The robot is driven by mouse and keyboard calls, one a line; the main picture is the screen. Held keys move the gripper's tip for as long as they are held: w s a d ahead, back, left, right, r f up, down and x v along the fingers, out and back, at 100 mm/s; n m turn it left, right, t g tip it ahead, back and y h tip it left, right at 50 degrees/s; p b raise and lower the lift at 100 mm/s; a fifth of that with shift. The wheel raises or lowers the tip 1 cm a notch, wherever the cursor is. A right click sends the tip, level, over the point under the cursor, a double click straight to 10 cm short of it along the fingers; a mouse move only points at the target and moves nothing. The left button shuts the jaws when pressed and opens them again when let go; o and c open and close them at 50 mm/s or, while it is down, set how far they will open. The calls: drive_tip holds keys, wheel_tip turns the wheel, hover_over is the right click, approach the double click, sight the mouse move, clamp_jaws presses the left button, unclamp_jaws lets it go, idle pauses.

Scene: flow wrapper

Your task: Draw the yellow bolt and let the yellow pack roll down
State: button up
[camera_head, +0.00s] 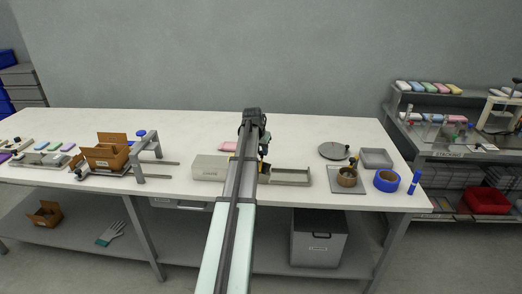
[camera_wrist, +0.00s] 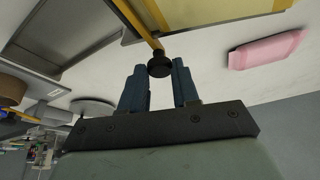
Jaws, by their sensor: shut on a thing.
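My gripper (camera_wrist: 159,72) has its two blue fingers on either side of a round black knob (camera_wrist: 159,64) and is shut on it in the wrist view. The knob is on the end of a slim yellow bolt (camera_wrist: 143,27), which runs up to the top edge of the picture. A broad yellow surface (camera_wrist: 205,12) lies beside the bolt; I cannot tell whether it is the yellow pack. In the head view my arm hides most of the bolt and gripper. A cream box (camera_head: 207,168) stands left of my arm and a shallow metal tray (camera_head: 291,177) right of it.
A pink pack (camera_wrist: 266,50) lies on the white table near the gripper, also visible behind the cream box (camera_head: 229,146). Right are a grey disc (camera_head: 333,151), a grey bin (camera_head: 376,158) and blue tape (camera_head: 387,180). A cardboard box (camera_head: 107,152) stands left.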

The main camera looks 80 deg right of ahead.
clamp_jaws()
drive_tip(key=shift+d, duration=0.1)
drive_tip(key=d, duration=0.8)
drive_tip(key=shift+d, duration=0.4)
drive_tip(key=shift+o, duration=1.9)
unclamp_jaws()
drive_tip(key=shift+d, duration=0.1)
drive_tip(key=o, duration=0.3)
drive_tip(key=v, duration=1.4)
